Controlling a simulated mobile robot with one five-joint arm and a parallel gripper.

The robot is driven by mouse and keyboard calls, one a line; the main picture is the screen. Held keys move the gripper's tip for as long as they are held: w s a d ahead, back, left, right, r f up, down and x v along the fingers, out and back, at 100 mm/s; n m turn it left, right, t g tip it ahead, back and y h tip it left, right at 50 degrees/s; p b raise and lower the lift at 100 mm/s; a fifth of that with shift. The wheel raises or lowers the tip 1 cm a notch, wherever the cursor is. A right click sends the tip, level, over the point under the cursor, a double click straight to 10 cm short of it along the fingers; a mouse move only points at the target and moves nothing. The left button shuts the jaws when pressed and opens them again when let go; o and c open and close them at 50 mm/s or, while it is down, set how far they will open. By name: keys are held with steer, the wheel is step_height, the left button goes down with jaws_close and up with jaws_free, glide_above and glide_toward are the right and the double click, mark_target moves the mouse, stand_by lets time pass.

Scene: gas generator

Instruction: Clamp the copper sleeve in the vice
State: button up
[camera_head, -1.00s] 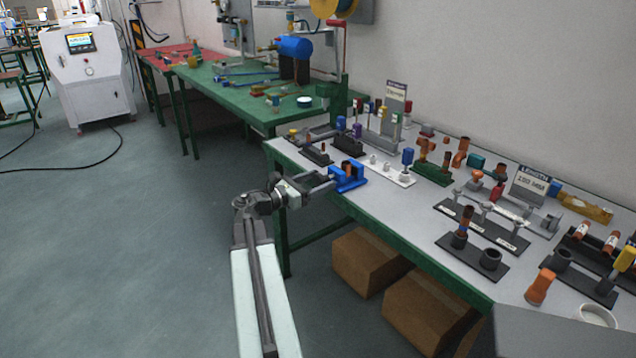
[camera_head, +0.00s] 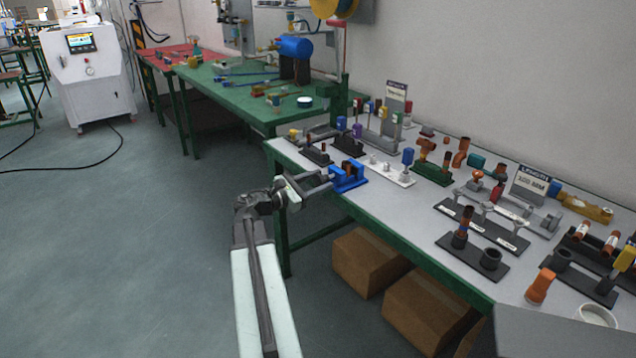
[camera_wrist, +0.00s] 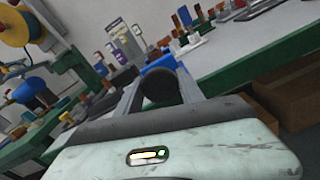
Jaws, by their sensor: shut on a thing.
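The blue vice (camera_head: 350,181) stands at the left front edge of the grey table. A small dark copper-brown piece (camera_head: 348,167), which looks like the copper sleeve, is upright between its jaws. How tightly the jaws touch it is too small to tell. My gripper (camera_head: 325,183) reaches the vice's front left side. In the wrist view, my gripper (camera_wrist: 161,86) has its fingers on either side of a dark round knob (camera_wrist: 162,88), which appears to be the vice handle, and is shut on it.
A white holder (camera_head: 395,174) and a green block with copper pieces (camera_head: 432,174) stand to the vice's right. Dark racks (camera_head: 480,226) lie farther right. Cardboard boxes (camera_head: 368,263) are under the table.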

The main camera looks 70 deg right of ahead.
steer(key=m, duration=0.5)
steer(key=shift+w+d+r, duration=0.1)
steer(key=shift+w, duration=0.05)
steer(key=m, duration=0.5)
steer(key=shift+m, duration=0.4)
steer(key=m, duration=0.5)
steer(key=shift+m, duration=2.4)
steer(key=o, duration=1.3)
steer(key=shift+o, duration=0.2)
steer(key=v, duration=0.8)
